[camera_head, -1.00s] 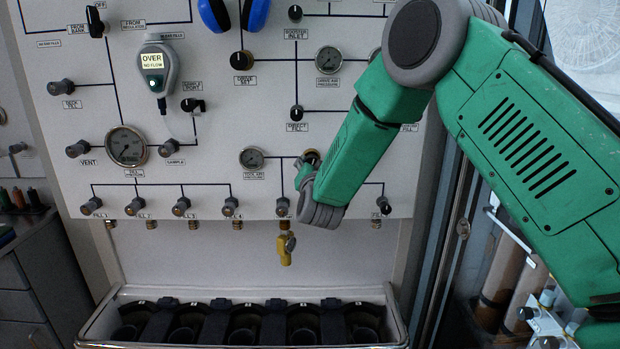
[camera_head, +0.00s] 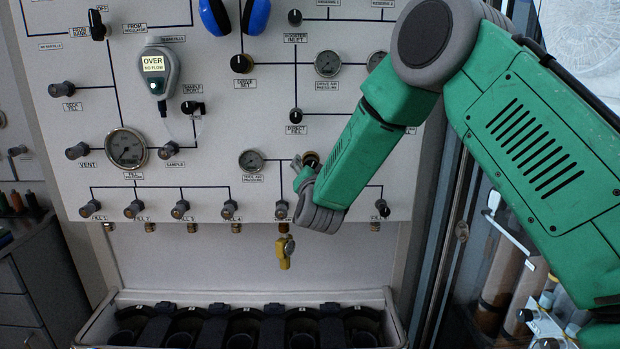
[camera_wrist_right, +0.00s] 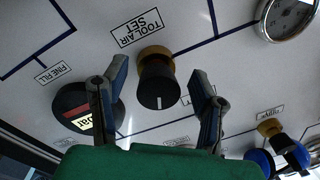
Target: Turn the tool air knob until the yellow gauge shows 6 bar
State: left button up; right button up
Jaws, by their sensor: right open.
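The tool air knob (camera_wrist_right: 157,88) is black with a white mark and a brass collar, beside its "TOOL AIR SET" label in the right wrist view. My right gripper (camera_wrist_right: 158,78) is open, with one finger on each side of the knob; gaps show and I cannot tell contact. In the head view my right gripper (camera_head: 303,172) largely hides the knob. The tool air pressure gauge (camera_head: 251,161) is left of it; its reading is too small to tell. A yellow fitting (camera_head: 285,252) with a round face hangs below the panel. My left gripper is not in view.
A black round part with "Bar" lettering (camera_wrist_right: 85,108) sits close to the left finger in the wrist view. Several knobs (camera_head: 181,209) line the panel's lower edge. A rack (camera_head: 140,296) with dark holders stands below.

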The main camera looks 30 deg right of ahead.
jog(key=v, duration=1.1)
jog(key=shift+s, duration=0.3)
jog(key=shift+r, duration=0.1)
dwell(1.9)
